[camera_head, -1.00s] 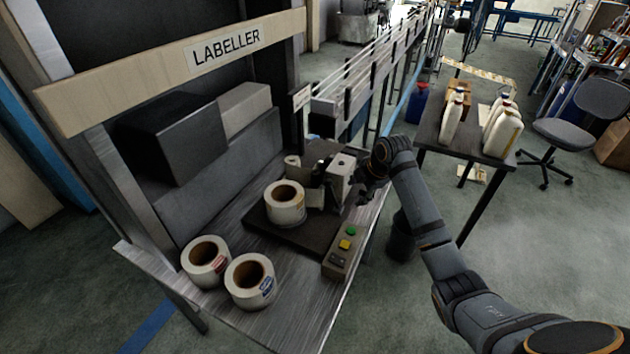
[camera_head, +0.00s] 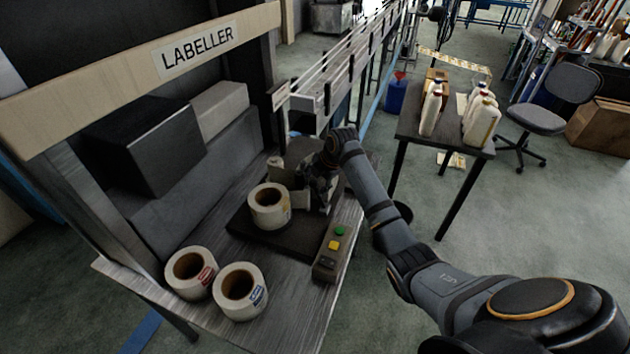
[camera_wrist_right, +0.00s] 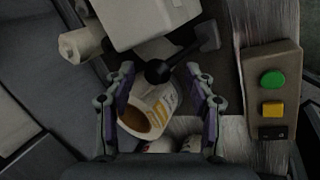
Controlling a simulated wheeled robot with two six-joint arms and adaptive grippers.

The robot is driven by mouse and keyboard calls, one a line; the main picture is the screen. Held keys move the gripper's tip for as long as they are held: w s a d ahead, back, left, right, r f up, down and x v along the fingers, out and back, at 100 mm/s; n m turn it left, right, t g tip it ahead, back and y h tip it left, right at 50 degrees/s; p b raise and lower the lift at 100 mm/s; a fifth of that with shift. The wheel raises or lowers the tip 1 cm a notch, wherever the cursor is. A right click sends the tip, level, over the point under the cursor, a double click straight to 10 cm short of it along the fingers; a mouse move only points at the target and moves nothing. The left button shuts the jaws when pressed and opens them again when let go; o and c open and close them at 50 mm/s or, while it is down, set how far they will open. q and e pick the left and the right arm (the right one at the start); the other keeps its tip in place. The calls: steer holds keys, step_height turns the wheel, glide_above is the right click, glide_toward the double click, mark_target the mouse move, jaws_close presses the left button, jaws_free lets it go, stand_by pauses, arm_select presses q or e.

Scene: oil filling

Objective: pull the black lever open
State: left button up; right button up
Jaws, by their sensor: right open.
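The black lever (camera_wrist_right: 180,60) shows in the right wrist view, with a round black hub and a short arm rising right to a flat end, on the light grey labeller head (camera_wrist_right: 148,18). My right gripper (camera_wrist_right: 160,80) is open, one finger on each side of the lever's hub. I cannot tell whether either finger touches it. In the head view my right gripper (camera_head: 322,188) is at the labeller and hides the lever. My left gripper is not in view.
A label roll (camera_head: 268,207) sits on the dark base plate (camera_head: 290,238). Two more rolls stand on the metal table at the front left. A control box (camera_head: 331,255) with green and yellow buttons is close by. White bottles stand on a separate table (camera_head: 415,125).

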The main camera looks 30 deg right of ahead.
steer(key=shift+w+f, duration=0.15)
steer(key=shift+f, duration=0.2)
jaws_close()
